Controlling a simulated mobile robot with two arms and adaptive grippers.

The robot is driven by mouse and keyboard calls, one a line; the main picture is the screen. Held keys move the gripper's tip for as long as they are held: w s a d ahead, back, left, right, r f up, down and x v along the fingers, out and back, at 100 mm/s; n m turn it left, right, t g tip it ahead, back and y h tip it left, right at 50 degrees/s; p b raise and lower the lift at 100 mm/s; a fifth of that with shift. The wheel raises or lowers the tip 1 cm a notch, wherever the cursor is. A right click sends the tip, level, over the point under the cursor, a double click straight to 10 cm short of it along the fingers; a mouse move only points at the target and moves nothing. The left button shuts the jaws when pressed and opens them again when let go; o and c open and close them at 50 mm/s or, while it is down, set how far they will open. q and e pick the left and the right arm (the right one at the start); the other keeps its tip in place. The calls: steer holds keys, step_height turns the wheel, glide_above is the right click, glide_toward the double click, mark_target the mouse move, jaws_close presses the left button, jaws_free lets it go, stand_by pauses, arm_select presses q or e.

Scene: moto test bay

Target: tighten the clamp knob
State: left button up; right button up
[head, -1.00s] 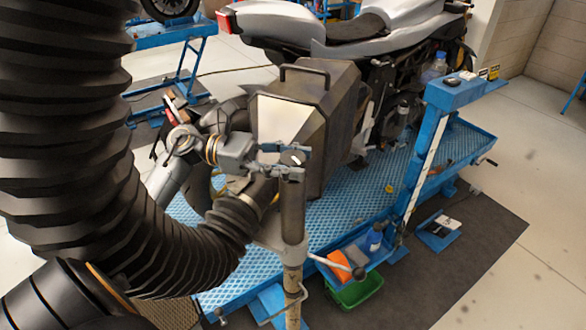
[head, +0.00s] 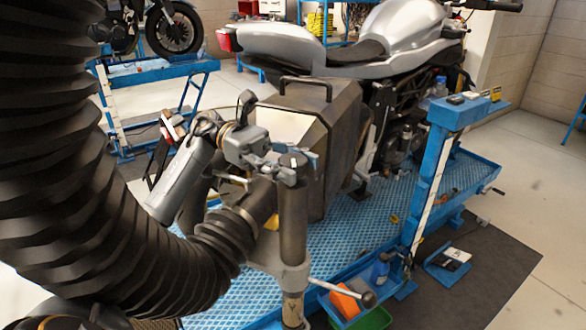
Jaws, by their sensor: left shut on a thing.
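The clamp knob (head: 292,160) is a dark round cap on top of an upright dark post (head: 293,215) in front of the grey hood. My left gripper (head: 296,166) comes in from the left and is shut on this knob, with grey fingers on either side of it. The fingers hide part of the knob's side. A thin bar with a dark ball end (head: 368,299) sticks out to the right lower on the post. My right gripper is not in view.
A thick ribbed black hose (head: 70,170) fills the left side and joins the hood (head: 325,150). A silver motorcycle (head: 390,40) stands on the blue lift (head: 345,245) behind.

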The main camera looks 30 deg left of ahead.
arm_select(q)
steer(key=shift+f, duration=0.1)
steer(key=o, duration=1.2)
steer(key=shift+d, duration=0.1)
steer(key=a, duration=1.2)
steer(key=shift+w, duration=0.4)
